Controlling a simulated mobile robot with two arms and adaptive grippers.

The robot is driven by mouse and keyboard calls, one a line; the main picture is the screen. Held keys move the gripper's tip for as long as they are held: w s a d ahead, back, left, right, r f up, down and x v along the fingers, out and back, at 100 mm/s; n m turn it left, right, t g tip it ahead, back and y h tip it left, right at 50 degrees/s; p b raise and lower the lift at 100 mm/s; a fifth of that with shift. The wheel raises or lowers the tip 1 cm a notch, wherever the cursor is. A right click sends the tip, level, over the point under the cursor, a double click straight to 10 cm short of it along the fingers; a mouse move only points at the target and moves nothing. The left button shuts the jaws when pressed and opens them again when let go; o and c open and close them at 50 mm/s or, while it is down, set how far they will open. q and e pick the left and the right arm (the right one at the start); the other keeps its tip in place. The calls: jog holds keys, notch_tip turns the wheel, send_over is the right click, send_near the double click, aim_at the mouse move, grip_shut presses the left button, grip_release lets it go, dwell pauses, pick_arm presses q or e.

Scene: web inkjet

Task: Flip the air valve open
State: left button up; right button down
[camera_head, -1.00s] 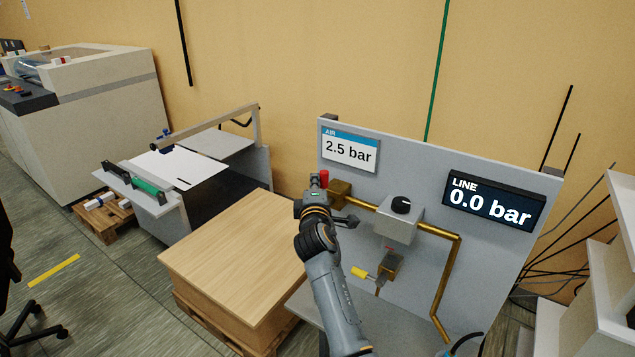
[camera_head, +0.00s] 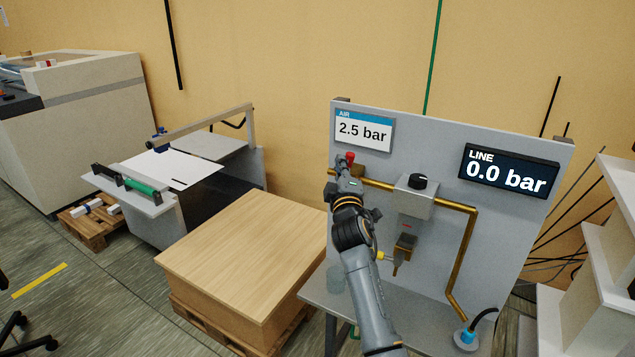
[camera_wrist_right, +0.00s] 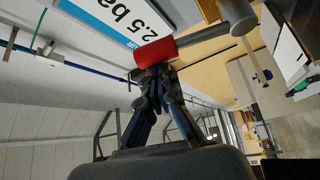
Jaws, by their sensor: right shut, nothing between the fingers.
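The air valve's red handle grip (camera_head: 350,157) shows just below the AIR sign on the grey panel, above my right gripper (camera_head: 344,178). My right arm hides most of the valve body. The AIR sign (camera_head: 363,131) reads 2.5 bar. The LINE display (camera_head: 507,174) reads 0.0 bar. My left gripper is out of view.
A regulator with a black knob (camera_head: 418,182) and a brass pipe (camera_head: 466,250) are on the panel right of my arm. A yellow-handled small valve (camera_head: 384,256) sits close beside my forearm. A wooden-topped stack (camera_head: 245,245) stands left.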

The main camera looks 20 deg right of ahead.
pick_arm(q)
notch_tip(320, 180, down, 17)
jog(key=b, duration=1.5)
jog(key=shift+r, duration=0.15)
pick_arm(e)
jog(key=s+d+f+m+t+h, duration=0.1)
jog(key=s+d+f+m+h, duration=0.2)
jog(key=s+d+f+m, duration=0.2)
jog(key=shift+s+f+m, duration=0.2)
jog(key=shift+f+m, duration=0.4)
jog(key=shift+f, duration=1.05)
